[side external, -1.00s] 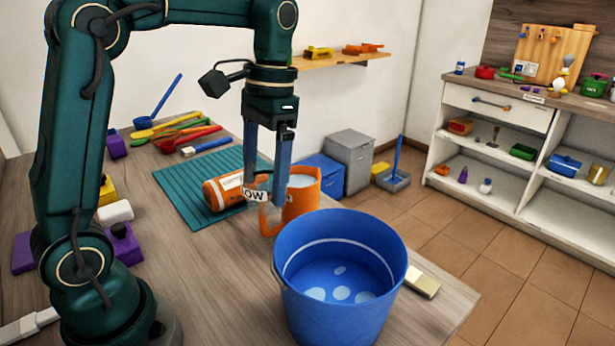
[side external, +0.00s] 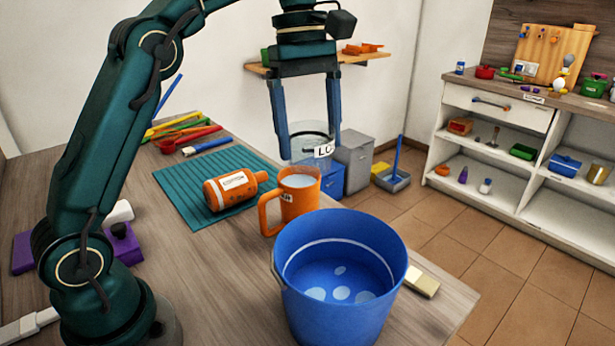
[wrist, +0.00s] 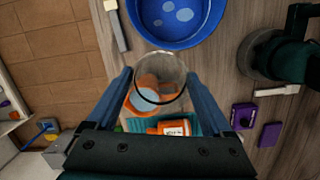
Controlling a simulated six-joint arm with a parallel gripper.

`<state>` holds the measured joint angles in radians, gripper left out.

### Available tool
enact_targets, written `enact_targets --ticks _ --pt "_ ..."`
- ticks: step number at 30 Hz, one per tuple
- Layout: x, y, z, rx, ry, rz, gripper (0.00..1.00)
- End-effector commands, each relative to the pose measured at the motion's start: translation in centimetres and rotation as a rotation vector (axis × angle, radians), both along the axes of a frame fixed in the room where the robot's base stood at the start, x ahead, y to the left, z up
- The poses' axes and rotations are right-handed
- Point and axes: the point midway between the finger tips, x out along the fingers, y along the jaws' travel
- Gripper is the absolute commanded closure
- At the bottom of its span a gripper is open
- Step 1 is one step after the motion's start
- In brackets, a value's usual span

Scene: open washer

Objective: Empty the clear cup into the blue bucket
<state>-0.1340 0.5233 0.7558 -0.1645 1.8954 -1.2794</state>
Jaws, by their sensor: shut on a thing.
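My gripper (side external: 309,150) is shut on the clear cup (side external: 306,140), one finger on each side. The cup is see-through, looks upright, and bears a white label that is partly cut off from view. It is raised above and behind the orange mug in the side view. In the wrist view, the clear cup (wrist: 158,62) sits between the fingertips, with the mug showing through it. I cannot tell what is in it. The blue bucket (side external: 335,300) stands near the table's front edge, in front of the cup, with pale oval patches inside. It also shows in the wrist view (wrist: 205,35).
The orange mug (side external: 297,205), with pale contents, stands beside the bucket. An orange bottle (side external: 225,192) lies on the teal mat (side external: 180,195). A yellowish block (side external: 424,282) is right of the bucket. Purple things (side external: 120,243) are near my base.

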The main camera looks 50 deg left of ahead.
Motion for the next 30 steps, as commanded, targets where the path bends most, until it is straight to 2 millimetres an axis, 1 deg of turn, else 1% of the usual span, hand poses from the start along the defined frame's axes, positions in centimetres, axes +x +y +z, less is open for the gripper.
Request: enact_targets --ticks 1,3,5,9,13,21,27,30 --pt "0.6 -0.4 0.2 0.0 -0.002 0.068 0.77" --pt "1.2 -0.8 0.3 0.0 -0.002 0.147 0.77" --pt "1.6 -1.1 0.3 0.001 0.0 0.189 0.77" --pt "2.1 -1.6 0.2 0.0 -0.001 0.225 0.77" --pt "2.8 -2.0 -0.7 -0.001 -0.001 0.208 0.77" --pt "2.6 -2.5 -0.4 0.02 -0.023 0.206 0.77" --pt "1.9 -3.2 -0.3 0.06 -0.059 0.201 0.77" --pt "2.1 -3.1 -0.4 0.058 -0.058 0.205 0.77"
